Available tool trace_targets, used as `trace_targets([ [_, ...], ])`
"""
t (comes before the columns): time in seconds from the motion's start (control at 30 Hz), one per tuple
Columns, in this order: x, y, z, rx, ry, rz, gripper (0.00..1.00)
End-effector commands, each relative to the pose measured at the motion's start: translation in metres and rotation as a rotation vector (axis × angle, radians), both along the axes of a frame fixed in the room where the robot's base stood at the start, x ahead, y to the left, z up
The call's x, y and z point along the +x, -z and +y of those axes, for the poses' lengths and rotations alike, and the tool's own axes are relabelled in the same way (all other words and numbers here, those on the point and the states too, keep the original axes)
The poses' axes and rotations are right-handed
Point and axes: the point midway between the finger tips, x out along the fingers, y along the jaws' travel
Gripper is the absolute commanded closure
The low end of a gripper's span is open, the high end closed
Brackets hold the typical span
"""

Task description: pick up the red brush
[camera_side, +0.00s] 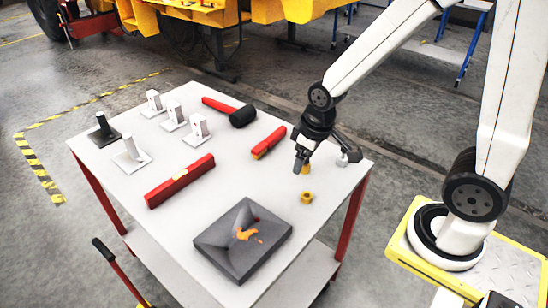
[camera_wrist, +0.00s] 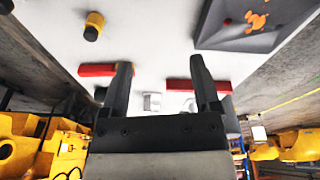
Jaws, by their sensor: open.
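The red brush (camera_side: 268,142) lies flat on the white tabletop in the side view, with a yellowish strip along its edge. My gripper (camera_side: 324,160) is above the table to the right of the brush, apart from it, with its jaws open and nothing between them. In the wrist view my gripper (camera_wrist: 162,70) shows two spread dark fingers. Two red pieces show beyond the fingers there, partly hidden by them; I cannot tell surely which is the brush.
A black-headed mallet (camera_side: 242,116), a red bar (camera_side: 180,181), a dark tray (camera_side: 220,254) and several pale stands (camera_side: 199,128) share the tabletop. Small yellow cylinders (camera_side: 307,197) stand near my gripper. The table's centre is mostly clear.

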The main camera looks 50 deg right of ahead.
Motion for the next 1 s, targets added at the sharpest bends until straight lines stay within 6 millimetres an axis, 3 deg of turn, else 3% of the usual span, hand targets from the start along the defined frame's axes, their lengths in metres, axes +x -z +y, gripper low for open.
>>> trace_targets([
  [0.5, 0.117, 0.014, -0.037, -0.109, -0.620, 0.094, 0.21],
  [1.0, 0.203, 0.053, -0.084, -0.149, -1.246, 0.161, 0.21],
])
